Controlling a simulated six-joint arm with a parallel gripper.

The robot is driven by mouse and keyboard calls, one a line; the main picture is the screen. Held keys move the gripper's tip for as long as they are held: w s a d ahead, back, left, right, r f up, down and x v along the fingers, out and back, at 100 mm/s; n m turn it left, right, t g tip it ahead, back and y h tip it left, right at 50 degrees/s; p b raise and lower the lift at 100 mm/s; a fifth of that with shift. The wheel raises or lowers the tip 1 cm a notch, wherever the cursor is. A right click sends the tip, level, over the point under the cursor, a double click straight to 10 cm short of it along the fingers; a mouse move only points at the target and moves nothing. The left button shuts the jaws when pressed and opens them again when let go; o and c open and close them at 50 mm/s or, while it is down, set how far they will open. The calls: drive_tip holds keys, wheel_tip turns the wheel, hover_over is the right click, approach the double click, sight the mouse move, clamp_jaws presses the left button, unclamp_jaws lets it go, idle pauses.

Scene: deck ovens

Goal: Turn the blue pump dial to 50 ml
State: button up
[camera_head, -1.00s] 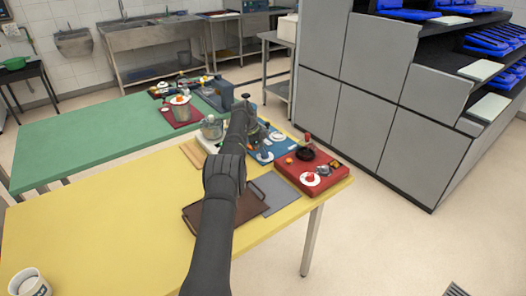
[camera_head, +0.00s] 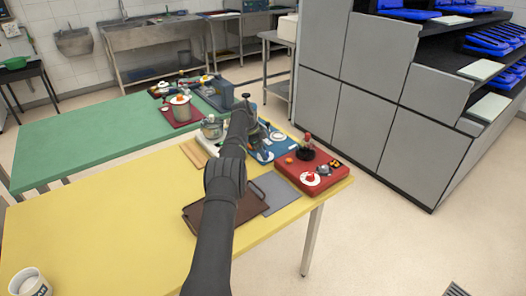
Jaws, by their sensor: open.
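A blue panel (camera_head: 284,152) lies on the far right part of the yellow table, with white round dials on it. One white dial (camera_head: 277,136) shows on its right side and another white dial (camera_head: 264,155) nearer to me. Their scale marks are too small to read. My arm reaches across the table, and my gripper (camera_head: 254,138) is over the left part of the blue panel. It partly hides the panel. I cannot tell whether it touches a dial.
A red panel (camera_head: 337,179) with knobs stands right of the blue one. A brown tray (camera_head: 196,216) and a grey plate (camera_head: 281,196) lie nearer me. A glass-bowled device (camera_head: 211,128) stands left of my gripper. The yellow table's (camera_head: 100,225) left part is mostly clear.

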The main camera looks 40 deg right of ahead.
drive_tip(key=v, duration=0.5)
drive_tip(key=shift+a+r, duration=0.15)
drive_tip(key=shift+r, duration=0.1)
drive_tip(key=w+a, duration=0.2)
drive_tip(key=a, duration=0.1)
drive_tip(key=w+a, duration=0.2)
drive_tip(key=a, duration=0.1)
drive_tip(key=w+a, duration=0.2)
drive_tip(key=a, duration=0.2)
drive_tip(key=shift+w+f, duration=0.25)
drive_tip(key=s+d+r+n+t, duration=0.1)
drive_tip(key=s+d+r+n, duration=0.15)
drive_tip(key=r, duration=0.35)
drive_tip(key=s+d+r+n+t, duration=0.1)
drive_tip(key=s+d+r+n, duration=0.15)
drive_tip(key=s+r, duration=0.2)
drive_tip(key=shift+h, duration=0.5)
drive_tip(key=x, duration=1.6)
drive_tip(key=shift+s+d+f, duration=0.15)
drive_tip(key=shift+s+d, duration=0.05)
drive_tip(key=shift+d, duration=0.15)
